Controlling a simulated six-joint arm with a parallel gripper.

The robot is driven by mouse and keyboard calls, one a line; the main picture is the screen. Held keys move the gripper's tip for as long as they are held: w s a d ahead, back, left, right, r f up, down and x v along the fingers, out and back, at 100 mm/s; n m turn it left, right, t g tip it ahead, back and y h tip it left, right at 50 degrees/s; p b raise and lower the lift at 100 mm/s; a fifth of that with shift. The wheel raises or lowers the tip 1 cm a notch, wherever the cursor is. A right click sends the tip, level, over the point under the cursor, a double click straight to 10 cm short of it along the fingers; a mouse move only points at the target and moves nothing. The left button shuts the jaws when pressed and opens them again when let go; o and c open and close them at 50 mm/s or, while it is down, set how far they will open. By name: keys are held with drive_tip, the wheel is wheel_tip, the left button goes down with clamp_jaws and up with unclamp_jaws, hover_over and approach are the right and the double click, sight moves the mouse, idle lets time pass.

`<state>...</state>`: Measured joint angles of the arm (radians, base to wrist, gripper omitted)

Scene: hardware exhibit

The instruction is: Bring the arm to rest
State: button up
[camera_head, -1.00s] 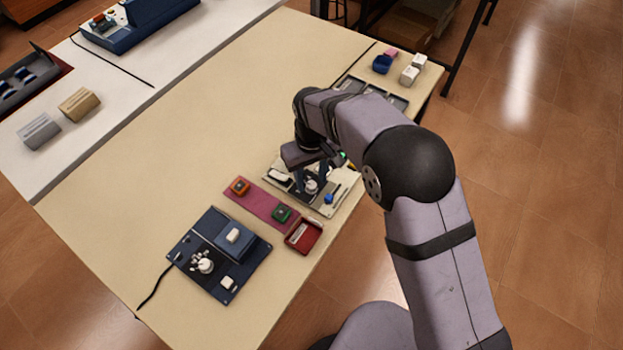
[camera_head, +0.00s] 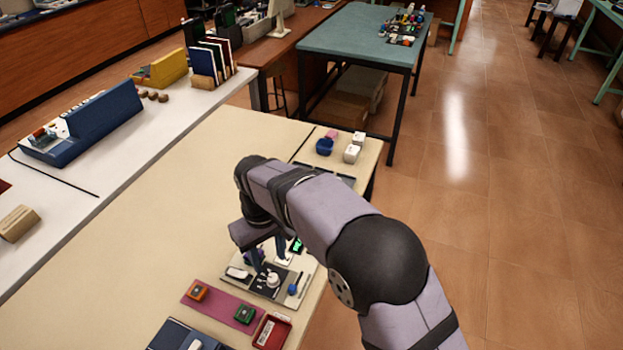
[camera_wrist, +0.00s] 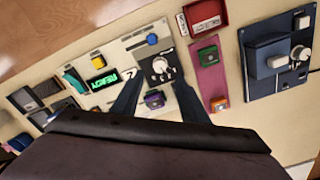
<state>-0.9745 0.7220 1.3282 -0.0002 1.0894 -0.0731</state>
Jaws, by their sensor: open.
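My gripper (camera_head: 266,248) is open and empty above the pale panel (camera_head: 308,270) near the table's right edge. In the wrist view its two dark fingers (camera_wrist: 158,98) stand apart. Beyond them is a black plate with a round white knob (camera_wrist: 160,67); the knob also shows below the fingers in the head view (camera_head: 272,280). A small purple block (camera_wrist: 154,99) shows between the fingers, apparently below them. The arm partly hides the panel's far end in the head view.
A pink mat (camera_head: 220,303) with orange and green blocks, a red tray (camera_head: 272,331) and a dark blue device (camera_wrist: 277,62) lie beside the panel. A blue cup (camera_head: 324,147) and white blocks (camera_head: 351,154) stand at the far end. The table's left part (camera_head: 150,240) is clear.

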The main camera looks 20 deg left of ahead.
drive_tip(key=w+d+r+m, duration=0.1)
drive_tip(key=w+d+m, duration=0.2)
drive_tip(key=d, duration=0.9)
drive_tip(key=w+d+r+m, duration=0.2)
drive_tip(key=d+m, duration=0.1)
drive_tip(key=d, duration=0.9)
drive_tip(key=s+d+f+m, duration=0.1)
drive_tip(key=s+d+m, duration=0.2)
drive_tip(key=d, duration=0.6)
drive_tip(key=s+d+f+m, duration=0.1)
drive_tip(key=s+d+m, duration=0.2)
drive_tip(key=s+d, duration=0.5)
drive_tip(key=shift+s+d, duration=0.25)
drive_tip(key=shift+d, duration=0.3)
